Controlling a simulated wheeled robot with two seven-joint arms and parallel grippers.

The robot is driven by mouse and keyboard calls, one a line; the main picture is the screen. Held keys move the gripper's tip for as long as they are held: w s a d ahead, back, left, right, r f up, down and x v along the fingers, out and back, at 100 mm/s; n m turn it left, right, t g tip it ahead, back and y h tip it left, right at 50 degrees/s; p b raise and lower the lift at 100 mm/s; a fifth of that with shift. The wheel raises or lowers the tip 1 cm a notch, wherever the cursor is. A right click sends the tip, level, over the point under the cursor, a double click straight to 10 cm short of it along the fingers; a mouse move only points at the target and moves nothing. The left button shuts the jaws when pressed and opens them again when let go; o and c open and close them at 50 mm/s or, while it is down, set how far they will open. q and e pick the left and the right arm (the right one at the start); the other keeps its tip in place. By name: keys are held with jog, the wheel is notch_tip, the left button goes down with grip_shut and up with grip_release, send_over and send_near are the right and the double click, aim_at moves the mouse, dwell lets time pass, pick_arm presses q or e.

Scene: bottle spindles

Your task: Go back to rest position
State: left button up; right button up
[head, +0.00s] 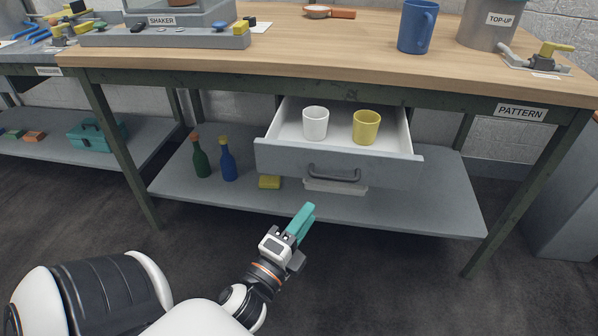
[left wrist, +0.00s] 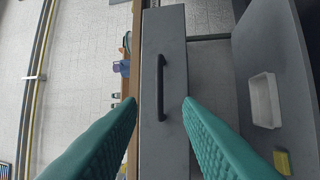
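My left gripper (head: 302,217) is in front of the open drawer, below and left of its handle in the head view. In the left wrist view its two teal fingers (left wrist: 160,104) are apart with nothing between them. The grey drawer (head: 335,165) is pulled out under the workbench, and its dark handle (head: 334,176) is free of the gripper. The handle also shows in the left wrist view (left wrist: 161,100), beyond the fingertips. A white cup (head: 315,123) and a yellow cup (head: 366,127) stand upright in the drawer. My right gripper is not in view.
On the shelf (head: 420,210) below are a green bottle (head: 200,157), a blue bottle (head: 227,160) and a yellow block (head: 269,182). The floor around my gripper is clear.

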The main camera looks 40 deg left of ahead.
pick_arm(q)
jog(key=shift+v, duration=0.95)
